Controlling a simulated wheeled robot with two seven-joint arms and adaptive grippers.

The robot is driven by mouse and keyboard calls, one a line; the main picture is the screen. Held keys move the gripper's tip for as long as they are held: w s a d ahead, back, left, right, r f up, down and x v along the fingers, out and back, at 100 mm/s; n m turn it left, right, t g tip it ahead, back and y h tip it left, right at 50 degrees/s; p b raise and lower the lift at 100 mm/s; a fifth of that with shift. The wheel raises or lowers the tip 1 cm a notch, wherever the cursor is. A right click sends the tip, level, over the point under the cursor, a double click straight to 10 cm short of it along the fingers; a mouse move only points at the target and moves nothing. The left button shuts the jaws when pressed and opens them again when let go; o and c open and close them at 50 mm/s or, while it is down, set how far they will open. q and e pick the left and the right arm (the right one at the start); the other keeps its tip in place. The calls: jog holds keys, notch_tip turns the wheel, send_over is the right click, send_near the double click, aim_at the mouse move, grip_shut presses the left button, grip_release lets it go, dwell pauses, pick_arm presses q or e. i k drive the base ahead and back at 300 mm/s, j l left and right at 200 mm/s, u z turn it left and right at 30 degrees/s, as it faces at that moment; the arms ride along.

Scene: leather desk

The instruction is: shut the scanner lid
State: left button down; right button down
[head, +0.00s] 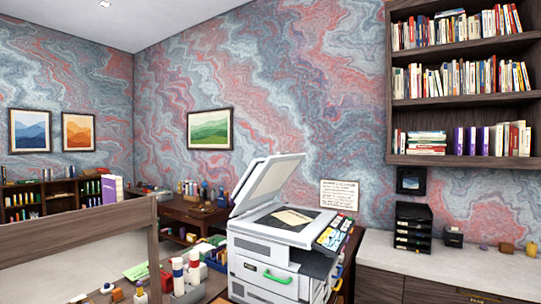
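The scanner (270,252) is a white and grey office machine standing right of the lower middle in the head view. Its lid (267,183) is raised, tilted up from the left side of the machine. A tan paper or folder (292,217) lies on the dark glass (297,222) under the lid. A panel of colored buttons (334,233) runs along the right side of the top. Neither of my grippers is in view.
A wooden partition (80,231) stands at the left front. Bottles (178,274) and small items stand just left of the scanner. A pale counter (440,265) with a black tray stack (412,228) lies to the right, below a bookshelf (462,90).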

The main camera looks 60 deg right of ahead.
aim_at(264, 179)
jog(key=i+l+z, duration=0.1)
jog(key=l, duration=1.1)
jog(key=l+z, duration=0.25)
jog(key=l, duration=0.15)
jog(key=l+z, duration=0.25)
jog(key=l, duration=0.15)
jog(key=l+z, duration=0.15)
jog(key=z, duration=0.25)
jog(key=i+l+z, duration=0.1)
jog(key=z, duration=0.3)
jog(key=l+z, duration=0.2)
jog(key=z, duration=0.2)
jog(key=i+j, duration=0.05)
